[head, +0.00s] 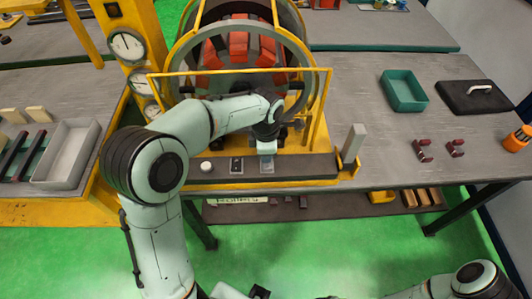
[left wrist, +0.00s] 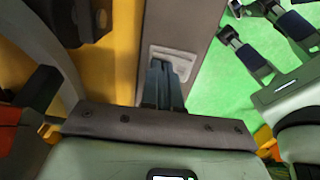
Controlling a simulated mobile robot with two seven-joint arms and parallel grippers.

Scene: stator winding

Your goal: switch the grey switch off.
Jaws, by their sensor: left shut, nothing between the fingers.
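The grey switch (head: 267,168) sits on the dark front strip of the yellow winding stand, right of a small black switch. My left gripper (head: 267,150) reaches down over it from above. In the left wrist view, the switch's light grey plate (left wrist: 186,58) lies at the tips of my left gripper (left wrist: 163,72). The fingers are shut with nothing between them. They cover part of the switch, so its rocker position is hidden, and I cannot tell whether they touch it.
A white round button (head: 206,166) and the black switch (head: 236,165) share the dark strip. An upright grey lever (head: 353,143) stands at its right end. The yellow frame and stator (head: 240,50) rise behind.

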